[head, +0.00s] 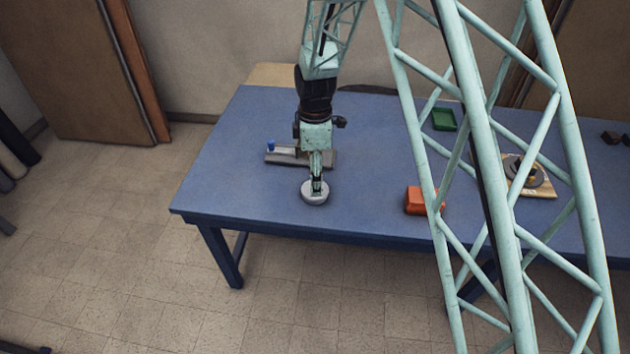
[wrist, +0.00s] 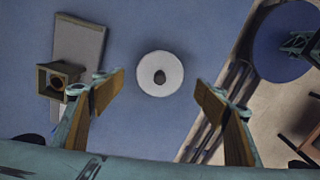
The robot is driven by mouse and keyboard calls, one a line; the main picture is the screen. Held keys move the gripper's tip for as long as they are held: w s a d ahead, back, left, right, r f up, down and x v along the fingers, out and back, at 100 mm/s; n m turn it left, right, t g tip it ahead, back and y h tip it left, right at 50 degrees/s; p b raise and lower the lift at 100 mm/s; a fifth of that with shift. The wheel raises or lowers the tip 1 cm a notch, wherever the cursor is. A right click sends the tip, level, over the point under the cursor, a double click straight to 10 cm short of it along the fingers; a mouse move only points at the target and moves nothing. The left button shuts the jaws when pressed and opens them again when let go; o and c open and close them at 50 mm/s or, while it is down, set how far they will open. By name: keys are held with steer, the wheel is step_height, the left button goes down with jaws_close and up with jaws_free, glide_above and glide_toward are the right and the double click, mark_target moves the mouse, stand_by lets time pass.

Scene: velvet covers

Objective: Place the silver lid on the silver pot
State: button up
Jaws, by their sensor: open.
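A round pale silver piece with a dark knob at its centre, which looks like the silver lid (wrist: 147,84), lies between and beyond my fingertips in the wrist view. In the head view the lid (head: 313,198) is near the front of the blue table, directly under my gripper (head: 317,186). My gripper (wrist: 159,79) is open, with a finger on either side of the lid in the picture and nothing held. I cannot tell whether the fingers touch it or what is beneath it. I cannot make out the silver pot for certain.
A grey board (head: 325,160) with a small blue item (head: 270,146) lies behind the lid. An orange block (head: 414,200), a green tray (head: 443,119) and a wooden board (head: 541,188) bearing a grey round thing are to the right.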

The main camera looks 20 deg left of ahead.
step_height(320, 180, up, 8)
steer(key=shift+r+p, duration=0.2)
steer(key=shift+p, duration=0.2)
stand_by(0.7)
